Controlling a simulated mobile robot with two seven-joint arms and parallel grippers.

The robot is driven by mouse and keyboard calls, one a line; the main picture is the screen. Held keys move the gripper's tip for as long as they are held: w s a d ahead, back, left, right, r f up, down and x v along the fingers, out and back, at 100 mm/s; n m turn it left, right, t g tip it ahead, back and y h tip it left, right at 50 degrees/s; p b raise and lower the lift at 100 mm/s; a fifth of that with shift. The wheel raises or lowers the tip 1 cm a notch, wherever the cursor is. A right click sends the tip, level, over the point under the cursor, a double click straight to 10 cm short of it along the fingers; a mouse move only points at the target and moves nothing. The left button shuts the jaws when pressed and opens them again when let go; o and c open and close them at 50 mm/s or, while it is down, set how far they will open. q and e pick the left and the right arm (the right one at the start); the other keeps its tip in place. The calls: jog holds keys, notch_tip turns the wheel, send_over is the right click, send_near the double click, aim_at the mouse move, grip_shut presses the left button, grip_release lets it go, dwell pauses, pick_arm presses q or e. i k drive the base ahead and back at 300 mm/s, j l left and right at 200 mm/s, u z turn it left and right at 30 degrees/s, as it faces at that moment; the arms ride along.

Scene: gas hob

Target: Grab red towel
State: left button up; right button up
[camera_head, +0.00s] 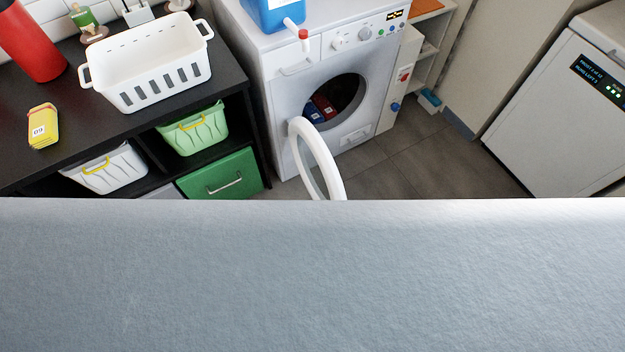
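A front-loading washing machine (277,98) stands at the centre, its round door (317,160) swung open toward me. Inside its dark drum, a red folded cloth (324,107) lies beside a blue one (313,113); the red one looks like the red towel. The drum rim and shadow hide part of both. Neither of my grippers is in view, so I cannot see where they are relative to the towel.
A black shelf unit on the left bears a white basket (150,68), a red bottle (30,42) and a yellow pack (43,127). A blue jug (272,12) stands on the washer. A wide pale surface (312,275) blocks the lower view. Floor shows right of the washer.

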aim_at(323, 104)
jog(key=i+l, duration=1.85)
jog(key=k+l+z, duration=0.05)
jog(key=l, duration=0.05)
